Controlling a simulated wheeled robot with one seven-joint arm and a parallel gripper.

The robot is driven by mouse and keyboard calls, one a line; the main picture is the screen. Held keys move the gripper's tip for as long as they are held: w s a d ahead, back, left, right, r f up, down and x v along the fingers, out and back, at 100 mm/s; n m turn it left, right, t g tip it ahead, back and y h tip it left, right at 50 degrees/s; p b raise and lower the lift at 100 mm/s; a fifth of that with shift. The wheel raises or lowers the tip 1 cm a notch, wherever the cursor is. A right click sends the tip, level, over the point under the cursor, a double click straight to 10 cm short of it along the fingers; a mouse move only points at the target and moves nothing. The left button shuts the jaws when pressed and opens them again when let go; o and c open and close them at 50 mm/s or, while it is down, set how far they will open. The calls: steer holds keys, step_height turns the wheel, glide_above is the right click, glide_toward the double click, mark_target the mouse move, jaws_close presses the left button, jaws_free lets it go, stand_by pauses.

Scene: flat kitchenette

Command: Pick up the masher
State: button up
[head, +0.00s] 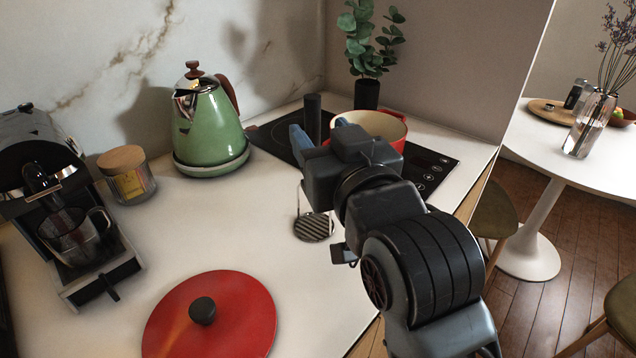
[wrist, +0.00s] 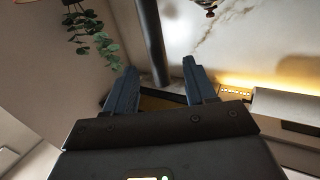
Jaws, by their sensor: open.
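The masher (head: 312,115) stands upright on the white counter, with a dark cylindrical handle on top and a slotted metal disc (head: 313,228) at its foot. My gripper (head: 320,133) is open at the handle, with one blue finger on each side of it in the head view. In the wrist view the dark handle (wrist: 150,40) runs down between the two spread fingers (wrist: 160,68). I cannot tell whether either finger touches it. My gripper and arm hide part of the masher's middle.
A red pot (head: 392,127) stands on the black cooktop (head: 432,168) behind my gripper. A green kettle (head: 210,130), a candle jar (head: 128,175) and a coffee machine (head: 65,205) stand to the left. A red lid (head: 240,310) lies at the front. The counter between them is clear.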

mark_target(315, 126)
steer(key=p+x, duration=0.1)
steer(key=x, duration=0.4)
steer(key=shift+w+f, duration=0.1)
steer(key=shift+f, duration=0.05)
steer(key=c, duration=1)
